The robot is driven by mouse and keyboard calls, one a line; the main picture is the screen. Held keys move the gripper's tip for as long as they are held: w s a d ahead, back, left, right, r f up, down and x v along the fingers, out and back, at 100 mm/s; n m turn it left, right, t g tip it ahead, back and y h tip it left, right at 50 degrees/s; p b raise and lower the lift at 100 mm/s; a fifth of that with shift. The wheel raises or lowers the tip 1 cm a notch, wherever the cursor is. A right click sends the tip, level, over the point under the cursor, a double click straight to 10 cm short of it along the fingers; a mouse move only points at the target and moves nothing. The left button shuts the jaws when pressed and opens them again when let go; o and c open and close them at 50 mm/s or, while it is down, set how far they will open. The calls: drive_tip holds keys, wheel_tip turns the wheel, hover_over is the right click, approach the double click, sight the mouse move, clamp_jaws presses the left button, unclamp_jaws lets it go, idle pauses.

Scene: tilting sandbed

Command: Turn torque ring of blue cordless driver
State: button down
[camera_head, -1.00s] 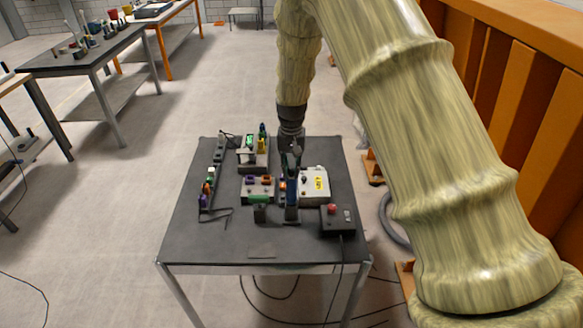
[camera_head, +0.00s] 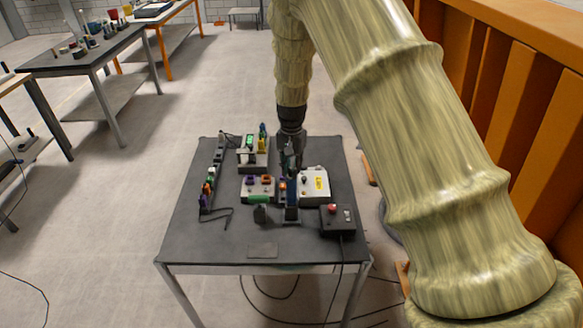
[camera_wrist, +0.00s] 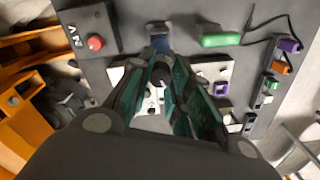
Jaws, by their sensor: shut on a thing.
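The blue cordless driver (camera_head: 292,213) stands near the middle of the dark table, its blue lower part towards the front edge. In the wrist view its blue part (camera_wrist: 160,42) shows just beyond my fingertips. My gripper (camera_head: 290,172) reaches down onto it from behind. In the wrist view my gripper (camera_wrist: 162,68) has its green-padded fingers around a dark round part in line with the driver, and is shut on it. This part looks like the torque ring, but the fingers hide most of it.
A control box with a red button (camera_head: 332,209) stands at right front. A pale box with a yellow label (camera_head: 314,186) is close on the right. A grey block with coloured parts (camera_head: 258,188) is close on the left.

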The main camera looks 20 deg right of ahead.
drive_tip(key=c, duration=1.3)
unclamp_jaws()
drive_tip(key=shift+r, duration=0.15)
wheel_tip(320, 180, up, 12)
drive_tip(key=shift+f, duration=0.1)
